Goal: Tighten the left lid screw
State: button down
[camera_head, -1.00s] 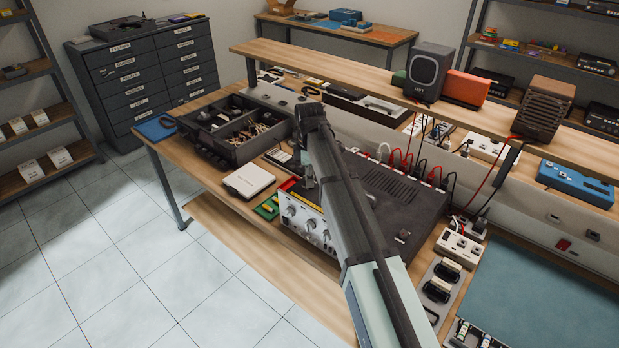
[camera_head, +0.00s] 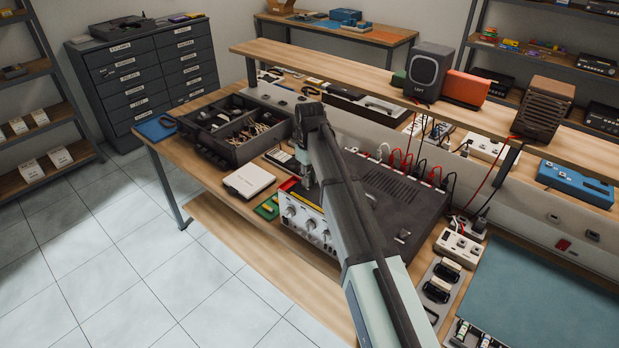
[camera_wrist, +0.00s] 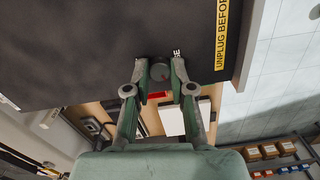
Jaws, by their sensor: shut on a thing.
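A dark amplifier-like unit with a flat lid (camera_head: 392,185) lies on the workbench, its knobbed silver front facing the near edge. My gripper (camera_head: 306,184) points down at the lid's left end, where my arm hides part of the lid and the screw cannot be made out. In the wrist view, my gripper (camera_wrist: 160,65) has its two fingers on either side of a round grey screw head (camera_wrist: 160,72) near the edge of the dark lid (camera_wrist: 90,45). The fingers are shut on it. The screw's shank is hidden.
A yellow "UNPLUG BEFORE" label (camera_wrist: 222,35) lies along the lid's edge. Red and black cables (camera_head: 408,160) run behind the unit. A dark divided tray (camera_head: 235,130) and a white box (camera_head: 248,180) stand to the left. A raised shelf (camera_head: 340,68) runs behind.

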jog(key=m, duration=0.5)
jog(key=shift+m, duration=0.3)
jog(key=m, duration=1.1)
jog(key=shift+m, duration=0.4)
jog(key=m, duration=0.5)
jog(key=shift+m, duration=0.3)
jog(key=c, duration=1)
grip_release()
